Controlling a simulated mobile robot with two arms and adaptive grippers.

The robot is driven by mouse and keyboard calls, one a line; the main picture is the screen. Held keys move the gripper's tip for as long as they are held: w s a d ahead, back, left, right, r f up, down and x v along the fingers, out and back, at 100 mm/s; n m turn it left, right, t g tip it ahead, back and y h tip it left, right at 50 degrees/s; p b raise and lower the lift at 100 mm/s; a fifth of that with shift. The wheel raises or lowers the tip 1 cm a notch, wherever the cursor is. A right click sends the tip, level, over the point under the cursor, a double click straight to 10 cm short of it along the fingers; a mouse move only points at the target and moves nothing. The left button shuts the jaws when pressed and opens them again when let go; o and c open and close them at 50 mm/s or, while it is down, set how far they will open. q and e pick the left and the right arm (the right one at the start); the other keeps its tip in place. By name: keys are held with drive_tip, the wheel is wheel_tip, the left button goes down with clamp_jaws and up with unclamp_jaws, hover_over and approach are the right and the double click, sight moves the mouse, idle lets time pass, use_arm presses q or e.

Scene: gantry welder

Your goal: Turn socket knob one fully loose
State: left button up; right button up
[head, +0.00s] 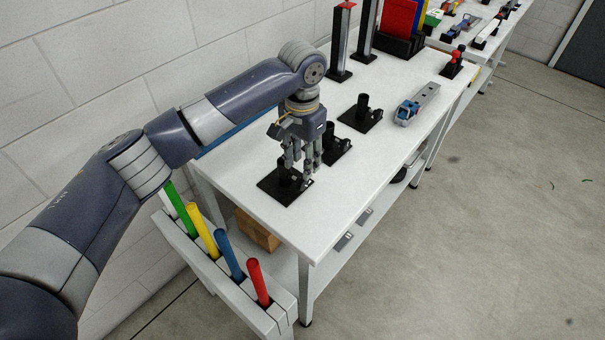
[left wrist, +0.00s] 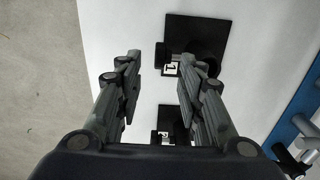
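Socket one, a black square plate with a round upright holder (head: 275,187), stands at the near end of the white table. In the left wrist view its plate (left wrist: 195,28) is at the top, with a label "1" (left wrist: 171,69). Its small black knob (left wrist: 161,52) sticks out at the plate's left side, in the gap between the fingertips as seen there. My left gripper (head: 303,160) points down over the socket's side; in the left wrist view (left wrist: 160,65) its fingers are apart with nothing clearly between them. Contact with the knob cannot be told. My right gripper is out of view.
A second socket (head: 335,147), labelled "2" (left wrist: 165,137), and a third black socket (head: 361,115) stand farther along the table (head: 345,205). A blue-grey tool (head: 418,104) lies to the right. A rack of coloured handles (head: 240,290) is at the near left.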

sight(302, 180)
use_arm(q)
wheel_tip(302, 180, down, 5)
drive_tip(key=shift+f+p, duration=0.1)
drive_tip(key=shift+p, duration=0.2)
wheel_tip(302, 180, down, 2)
drive_tip(key=shift+w+f, duration=0.1)
drive_tip(key=c, duration=0.7)
clamp_jaws()
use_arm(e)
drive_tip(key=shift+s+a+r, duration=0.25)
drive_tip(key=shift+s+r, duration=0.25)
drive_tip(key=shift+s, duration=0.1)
